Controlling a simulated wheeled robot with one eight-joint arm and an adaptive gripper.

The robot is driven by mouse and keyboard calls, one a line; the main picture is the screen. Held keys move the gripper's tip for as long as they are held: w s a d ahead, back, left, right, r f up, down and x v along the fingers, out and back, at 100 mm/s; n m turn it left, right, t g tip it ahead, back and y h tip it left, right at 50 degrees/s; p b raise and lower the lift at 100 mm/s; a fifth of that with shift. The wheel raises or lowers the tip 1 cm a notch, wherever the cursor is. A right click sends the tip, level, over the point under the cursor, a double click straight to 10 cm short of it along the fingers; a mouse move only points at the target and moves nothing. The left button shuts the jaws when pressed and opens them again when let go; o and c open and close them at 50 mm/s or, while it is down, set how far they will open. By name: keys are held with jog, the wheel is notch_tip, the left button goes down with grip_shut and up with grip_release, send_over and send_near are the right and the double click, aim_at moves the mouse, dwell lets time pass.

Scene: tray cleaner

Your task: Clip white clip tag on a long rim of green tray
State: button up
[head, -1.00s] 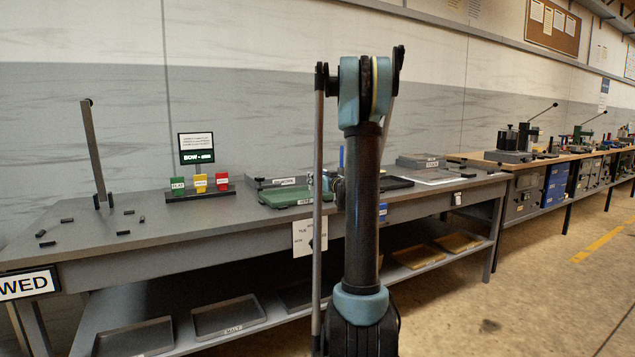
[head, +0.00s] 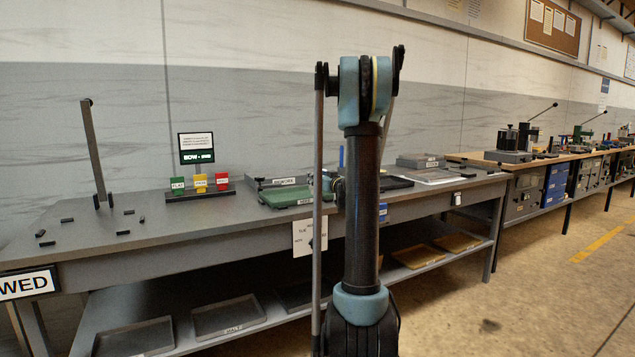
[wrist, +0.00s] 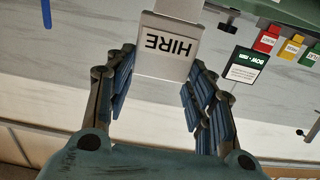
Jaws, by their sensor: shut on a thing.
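The white clip tag (wrist: 168,45), with "HIRE" upside down on its face, is between my gripper's fingertips in the wrist view. My gripper (wrist: 162,75) is shut on it. A green tray (head: 283,197) lies on the grey bench in the head view, left of my arm column. A green edge, likely this tray (wrist: 270,10), shows at the top right of the wrist view, apart from the tag. In the head view my arm hides most of the gripper, and the tag cannot be made out. Any contact between tag and tray cannot be told.
Green, yellow and red blocks (head: 200,184) stand before a small sign (head: 196,148) left of the tray. An upright post (head: 95,150) and several small dark pieces (head: 125,232) are on the bench's left. Grey trays (head: 230,316) lie on the lower shelf.

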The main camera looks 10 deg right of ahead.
jog(key=shift+f, duration=1.6)
jog(key=o, duration=1)
jog(key=shift+c, duration=0.2)
jog(key=shift+s, duration=0.1)
jog(key=v, duration=1.1)
jog(key=shift+s+d, duration=0.2)
jog(key=shift+s, duration=0.15)
